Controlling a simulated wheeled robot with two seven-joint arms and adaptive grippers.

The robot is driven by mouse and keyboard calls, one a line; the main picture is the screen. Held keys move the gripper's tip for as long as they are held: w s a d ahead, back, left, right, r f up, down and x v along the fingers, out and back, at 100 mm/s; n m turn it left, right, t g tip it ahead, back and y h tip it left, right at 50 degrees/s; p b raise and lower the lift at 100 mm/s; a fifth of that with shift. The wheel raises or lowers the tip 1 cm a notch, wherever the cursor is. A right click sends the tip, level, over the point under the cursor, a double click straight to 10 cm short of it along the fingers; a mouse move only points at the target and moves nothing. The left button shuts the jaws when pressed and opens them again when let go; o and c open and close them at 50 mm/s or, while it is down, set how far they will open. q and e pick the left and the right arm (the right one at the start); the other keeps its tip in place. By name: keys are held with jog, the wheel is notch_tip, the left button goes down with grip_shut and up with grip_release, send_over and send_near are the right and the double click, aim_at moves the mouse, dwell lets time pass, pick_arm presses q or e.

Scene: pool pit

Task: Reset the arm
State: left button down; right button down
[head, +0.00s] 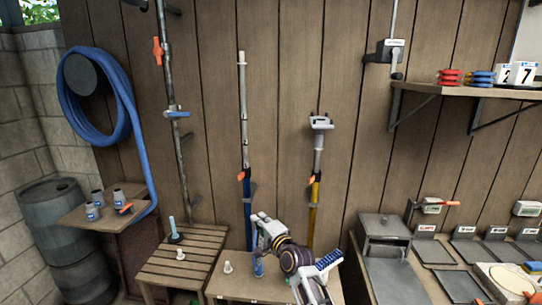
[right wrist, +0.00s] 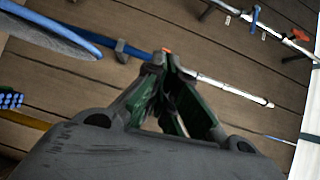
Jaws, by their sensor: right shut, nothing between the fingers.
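My right arm comes in at the bottom middle of the head view, with a white and blue link and a dark round joint. My right gripper (head: 262,222) is at its upper left end, small and partly hidden by its own links. It is in front of the plank wall, low beside the blue-handled pole (head: 246,190). In the right wrist view the dark fingers (right wrist: 166,68) are shut and empty. They overlap the pole (right wrist: 235,90) near its orange clip; I cannot tell whether they touch it. My left gripper is not in view.
A yellow-handled pole (head: 315,195) hangs just right of the arm. A slatted wooden bench (head: 165,268) stands to the left. A metal box (head: 384,232) stands close on the right. A blue hose (head: 130,100) hangs at the far left. A shelf (head: 470,90) juts out upper right.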

jog(key=s+d+f+n+g+h, duration=0.2)
jog(key=s+d+f+n+g, duration=0.15)
jog(key=s+d+f, duration=0.45)
jog(key=s+d+f+n+g+h, duration=0.2)
jog(key=s+d+f+n, duration=0.25)
jog(key=s+f, duration=0.5)
jog(key=s+d+f+n+g+h, duration=0.1)
jog(key=s+d+n+g, duration=0.1)
jog(key=s+d, duration=0.45)
jog(key=s+d+f+n+g+h, duration=0.1)
jog(key=s+d+n+g+h, duration=0.15)
jog(key=s, duration=0.65)
jog(key=s+d+n+g+h, duration=0.1)
jog(key=s+d, duration=0.4)
jog(key=s, duration=0.3)
notch_tip(320, 180, down, 34)
jog(key=s+g, duration=0.2)
jog(key=s, duration=0.1)
jog(key=s+d+f+b, duration=0.1)
jog(key=s+d+f, duration=0.1)
jog(key=s+f, duration=0.8)
jog(key=s+d+f+g, duration=0.1)
jog(key=s+d+f, duration=0.1)
jog(key=s+f, duration=0.9)
jog(key=shift+s+b, duration=0.35)
jog(key=shift+s, duration=0.25)
